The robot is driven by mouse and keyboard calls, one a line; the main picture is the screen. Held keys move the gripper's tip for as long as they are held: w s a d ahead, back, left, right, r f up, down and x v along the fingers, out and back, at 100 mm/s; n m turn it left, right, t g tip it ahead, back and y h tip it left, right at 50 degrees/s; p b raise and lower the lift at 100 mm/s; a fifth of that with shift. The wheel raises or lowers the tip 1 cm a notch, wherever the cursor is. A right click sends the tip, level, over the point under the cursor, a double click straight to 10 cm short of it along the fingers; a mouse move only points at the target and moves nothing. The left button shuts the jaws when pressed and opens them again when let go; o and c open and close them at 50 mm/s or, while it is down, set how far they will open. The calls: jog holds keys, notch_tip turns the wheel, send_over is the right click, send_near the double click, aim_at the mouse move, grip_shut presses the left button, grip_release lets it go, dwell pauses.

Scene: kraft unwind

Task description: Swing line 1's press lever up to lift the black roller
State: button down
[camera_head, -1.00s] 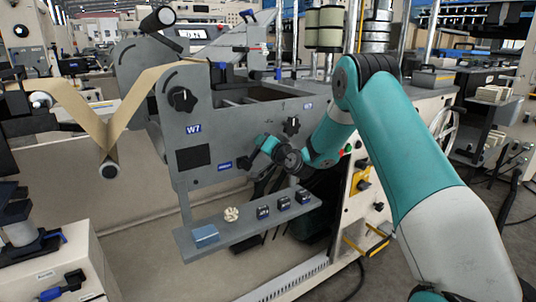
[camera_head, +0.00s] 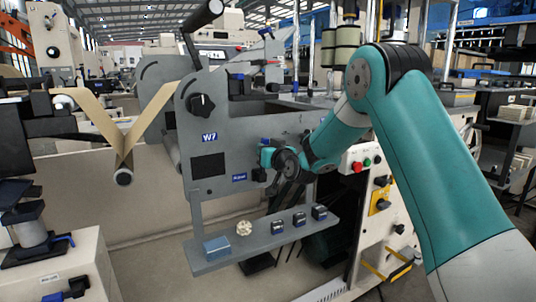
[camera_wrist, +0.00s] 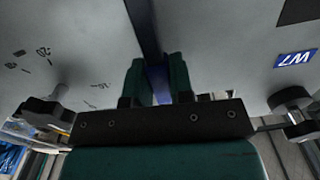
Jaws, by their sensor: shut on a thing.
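My gripper (camera_head: 263,160) is at the front of the grey machine panel (camera_head: 225,122) marked W7, right of its blue nameplate. The lever's far end is hidden.
A star knob (camera_head: 202,105) projects from the panel; knobs also flank my gripper in the wrist view. A shelf (camera_head: 270,238) below holds a blue box (camera_head: 216,247) and several small items.

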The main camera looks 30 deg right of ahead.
jog(key=shift+a, duration=0.1)
dwell(0.3)
jog(key=c, duration=1)
grip_release()
jog(key=s+b, duration=0.4)
jog(key=s, duration=1.3)
jog(key=shift+s+d+b, duration=0.2)
jog(key=shift+d+b, duration=0.1)
jog(key=shift+b, duration=0.1)
